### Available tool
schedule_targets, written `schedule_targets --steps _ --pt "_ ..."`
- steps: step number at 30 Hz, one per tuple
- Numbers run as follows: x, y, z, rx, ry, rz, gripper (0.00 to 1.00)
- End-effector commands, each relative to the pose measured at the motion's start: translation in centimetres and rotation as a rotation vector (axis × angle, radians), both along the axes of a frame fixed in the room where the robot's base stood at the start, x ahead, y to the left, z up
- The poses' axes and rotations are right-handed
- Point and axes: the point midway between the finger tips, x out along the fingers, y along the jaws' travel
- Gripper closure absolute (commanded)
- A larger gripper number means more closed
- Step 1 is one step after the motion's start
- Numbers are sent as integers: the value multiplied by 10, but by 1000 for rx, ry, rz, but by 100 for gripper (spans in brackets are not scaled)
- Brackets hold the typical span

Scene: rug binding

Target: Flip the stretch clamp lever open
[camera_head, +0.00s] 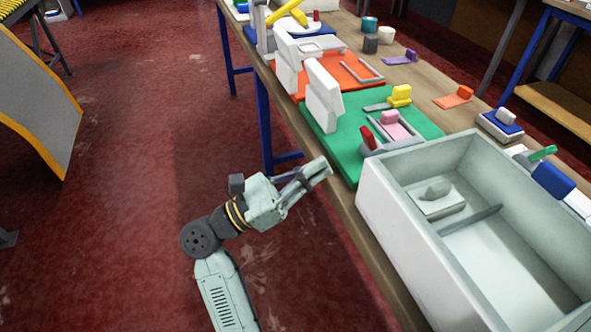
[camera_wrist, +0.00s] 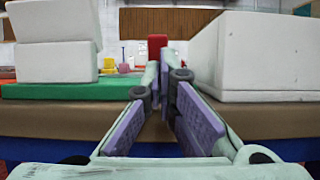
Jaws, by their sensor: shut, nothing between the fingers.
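A small clamp with an upright red lever (camera_head: 368,139) stands on the front corner of the green board (camera_head: 352,160), close to the grey bin. I take this as the stretch clamp; its base is partly hidden by the bin. In the wrist view the red lever (camera_wrist: 157,46) shows just beyond my fingertips, between white blocks and the bin wall. My gripper (camera_head: 322,168) is shut and empty, beside the table's front edge and short of the lever. It points toward the lever and is apart from it. In the wrist view my gripper (camera_wrist: 164,75) has its fingertips together.
A large grey bin (camera_head: 405,235) stands right of the clamp, with a grey fixture inside. White blocks (camera_head: 323,97) stand left on the green board. A pink piece (camera_head: 390,118) and a yellow piece (camera_head: 400,95) lie behind. Open floor (camera_head: 120,200) is left of the table.

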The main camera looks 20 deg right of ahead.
Motion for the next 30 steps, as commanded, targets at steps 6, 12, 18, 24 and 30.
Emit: schedule_targets --steps 6,12,18,24,30 --pt "-3 -40 24 -1 0 -2 100" --pt "-4 -60 30 -1 1 -1 100" --pt "-4 -65 31 -1 0 1 100" --pt "-4 -65 30 -1 0 1 100" --pt "0 -65 32 11 -3 2 100"
